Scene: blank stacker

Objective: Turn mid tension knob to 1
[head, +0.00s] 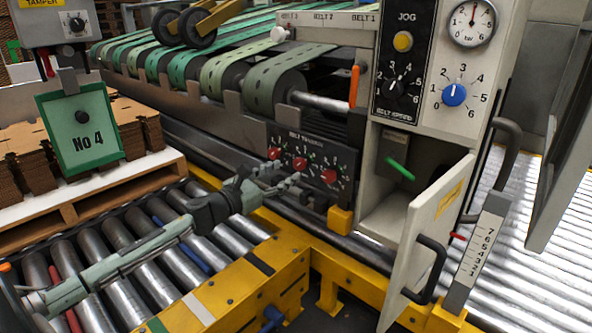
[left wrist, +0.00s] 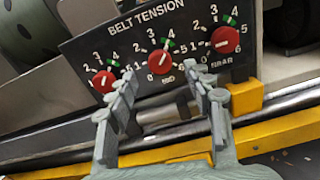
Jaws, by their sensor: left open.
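The dark belt tension panel (head: 312,147) carries three red knobs in a row. The mid knob (head: 300,163) is the centre one. In the left wrist view the mid knob (left wrist: 162,61) sits inside a white scale with a green mark near 4; its exact setting is hard to read. My left gripper (head: 280,175) is just in front of the panel, below and before the mid knob. In the left wrist view its fingers (left wrist: 168,95) are spread apart, empty, with the mid knob beyond the gap. No contact with a knob shows. My right gripper is out of view.
The left red knob (left wrist: 104,82) and right red knob (left wrist: 225,40) flank the mid one. A yellow block (head: 339,219) and yellow frame rail (head: 270,262) lie below. An open cabinet door (head: 425,245) stands to the right. Rollers (head: 190,265) lie beneath my left arm.

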